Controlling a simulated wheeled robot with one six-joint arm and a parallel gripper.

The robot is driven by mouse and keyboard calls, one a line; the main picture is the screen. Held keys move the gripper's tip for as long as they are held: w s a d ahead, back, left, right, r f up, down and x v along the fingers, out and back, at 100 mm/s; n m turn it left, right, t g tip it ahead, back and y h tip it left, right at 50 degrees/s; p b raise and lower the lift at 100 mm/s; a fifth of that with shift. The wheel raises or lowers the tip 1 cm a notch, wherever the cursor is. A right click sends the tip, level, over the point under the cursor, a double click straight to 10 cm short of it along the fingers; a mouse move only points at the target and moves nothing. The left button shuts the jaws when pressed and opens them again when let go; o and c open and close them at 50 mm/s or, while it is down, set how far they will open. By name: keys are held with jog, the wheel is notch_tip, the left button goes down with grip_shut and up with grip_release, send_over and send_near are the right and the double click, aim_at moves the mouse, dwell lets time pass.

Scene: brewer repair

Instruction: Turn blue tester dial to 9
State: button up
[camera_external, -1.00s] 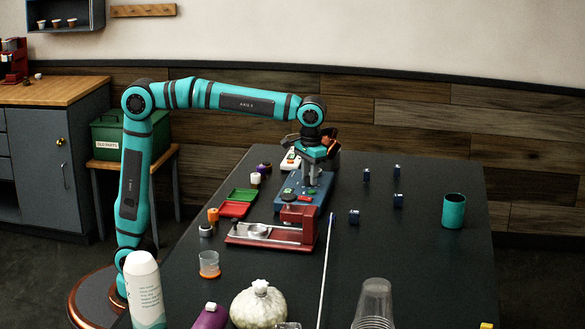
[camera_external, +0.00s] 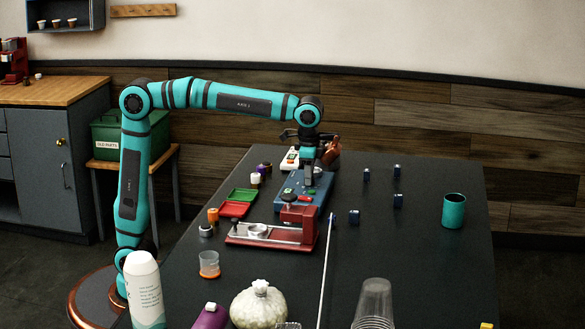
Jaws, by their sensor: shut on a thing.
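The blue tester (camera_external: 296,203) is a flat blue box on the dark table, with green and red marks on its top near the front. My gripper (camera_external: 309,183) points straight down over the tester's back part. It is shut on the tester's dial, which is mostly hidden by the fingers. The number that the dial points to is too small and too covered to read.
A red press-like device (camera_external: 270,234) stands just in front of the tester. Green (camera_external: 244,195) and red trays lie to its left. A white box with coloured buttons (camera_external: 290,160) is behind it.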

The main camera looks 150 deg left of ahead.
jog(key=shift+m, duration=0.3)
dwell(0.4)
jog(key=o, duration=1)
jog(key=r, duration=1.7)
jog(key=shift+w+d+r, duration=0.2)
jog(key=shift+w+d, duration=0.05)
jog(key=shift+d, duration=0.1)
